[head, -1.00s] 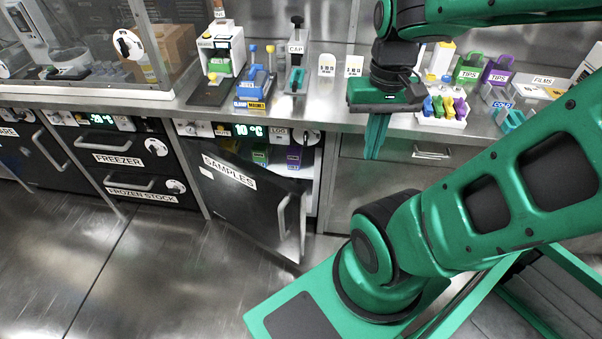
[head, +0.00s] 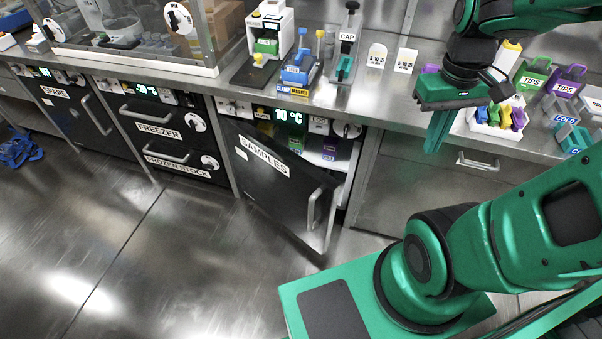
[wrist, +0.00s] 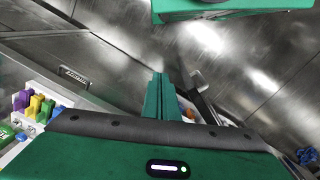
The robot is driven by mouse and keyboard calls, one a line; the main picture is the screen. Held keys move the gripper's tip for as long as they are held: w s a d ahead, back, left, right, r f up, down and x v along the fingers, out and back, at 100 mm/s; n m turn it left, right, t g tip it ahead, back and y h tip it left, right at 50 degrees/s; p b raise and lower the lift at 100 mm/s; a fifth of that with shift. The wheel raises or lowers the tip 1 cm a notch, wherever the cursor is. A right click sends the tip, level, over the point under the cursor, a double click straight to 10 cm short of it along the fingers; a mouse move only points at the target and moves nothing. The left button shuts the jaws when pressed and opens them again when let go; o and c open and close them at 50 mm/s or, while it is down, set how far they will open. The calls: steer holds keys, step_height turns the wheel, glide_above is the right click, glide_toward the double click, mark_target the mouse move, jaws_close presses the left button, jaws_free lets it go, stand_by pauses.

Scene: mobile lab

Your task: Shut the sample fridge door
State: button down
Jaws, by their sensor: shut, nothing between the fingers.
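The sample fridge door (head: 262,190), dark with a SAMPLES label and a grey handle (head: 316,208), stands partly open, swung outward with its handle edge toward me. The fridge interior (head: 328,150) shows above it, with green and purple items on a white shelf. My gripper (head: 438,131) points down in front of the counter, to the right of the door and apart from it. Its fingers are shut and empty; they also show in the wrist view (wrist: 160,97).
Left of the fridge are the freezer drawer (head: 160,127) and frozen stock drawer (head: 182,163), both shut. The floor (head: 150,250) before the door is clear.

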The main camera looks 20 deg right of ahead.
steer(key=w+a+f+n+h, duration=0.1)
steer(key=w+a+f+n, duration=0.3)
steer(key=w+n, duration=0.3)
steer(key=w+a+f+n+h, duration=0.1)
steer(key=w+a+f+n, duration=0.35)
steer(key=w+n, duration=0.2)
steer(key=w+a+f+n+t, duration=0.1)
steer(key=w+a+f+n, duration=0.55)
steer(key=a, duration=0.25)
steer(key=n, duration=0.6)
glide_toward(303, 173)
steer(key=s+a+r, duration=0.3)
steer(key=s+a, duration=0.1)
steer(key=s, duration=0.1)
steer(key=shift+n+t, duration=0.3)
steer(key=shift+w+d+f, duration=0.55)
steer(key=shift+d+f, duration=0.3)
steer(key=shift+f, duration=0.7)
steer(key=shift+w+d+f, duration=0.5)
steer(key=shift+d+f, duration=0.4)
steer(key=shift+f, duration=0.7)
steer(key=shift+w+d+f, duration=0.55)
steer(key=shift+d+f, duration=0.3)
steer(key=shift+f, duration=0.7)
steer(key=shift+w, duration=0.1)
